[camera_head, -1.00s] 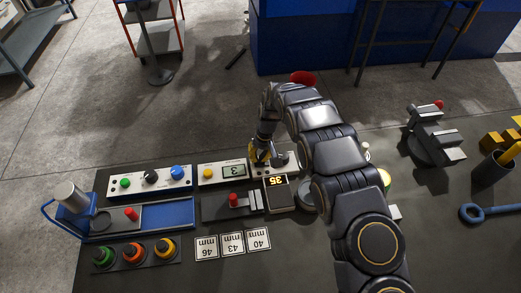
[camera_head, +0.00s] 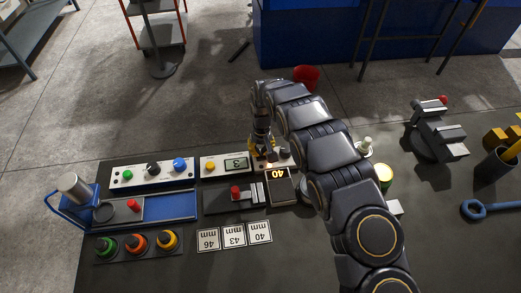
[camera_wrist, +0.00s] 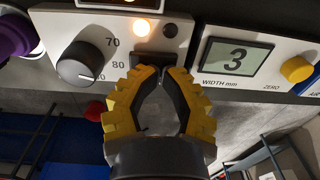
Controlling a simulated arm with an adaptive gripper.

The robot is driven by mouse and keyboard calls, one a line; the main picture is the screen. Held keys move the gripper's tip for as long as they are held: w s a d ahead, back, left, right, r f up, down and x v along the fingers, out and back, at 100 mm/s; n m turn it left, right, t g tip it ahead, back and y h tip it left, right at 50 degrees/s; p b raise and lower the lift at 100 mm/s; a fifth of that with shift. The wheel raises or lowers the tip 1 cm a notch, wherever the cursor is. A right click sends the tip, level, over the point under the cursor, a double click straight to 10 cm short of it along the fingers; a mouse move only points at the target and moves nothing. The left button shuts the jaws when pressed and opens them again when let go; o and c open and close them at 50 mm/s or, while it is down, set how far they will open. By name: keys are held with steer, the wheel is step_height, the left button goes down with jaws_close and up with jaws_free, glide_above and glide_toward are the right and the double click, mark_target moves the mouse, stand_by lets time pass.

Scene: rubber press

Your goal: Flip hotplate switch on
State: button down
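The hotplate's white control panel (camera_wrist: 200,25) fills the upper left of the wrist view. It has a black knob (camera_wrist: 85,62) marked 70 and 80, and a dark switch (camera_wrist: 155,58). My arm hides part of the hotplate area.
Left of my gripper stands a gauge box (camera_head: 224,164) reading 3, then a panel with green, black and blue knobs (camera_head: 152,172). A red-knobbed slide (camera_head: 235,196) and number cards (camera_head: 234,236) lie nearer. A clamp (camera_head: 437,130) stands right.

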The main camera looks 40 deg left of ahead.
steer(key=shift+w+d, duration=0.45)
steer(key=shift+d, duration=0.2)
step_height(320, 180, up, 14)
steer(key=w+d, duration=0.1)
steer(key=shift+w, duration=0.2)
steer(key=shift+d, duration=0.1)
steer(key=shift+s+a+r+g+y, duration=0.25)
steer(key=shift+s+a+g+y, duration=0.15)
steer(key=shift+g+y, duration=0.1)
steer(key=f, duration=0.4)
steer(key=s+a+f, duration=0.1)
steer(key=f, duration=0.9)
steer(key=shift+s+a, duration=0.25)
steer(key=shift+s, duration=0.1)
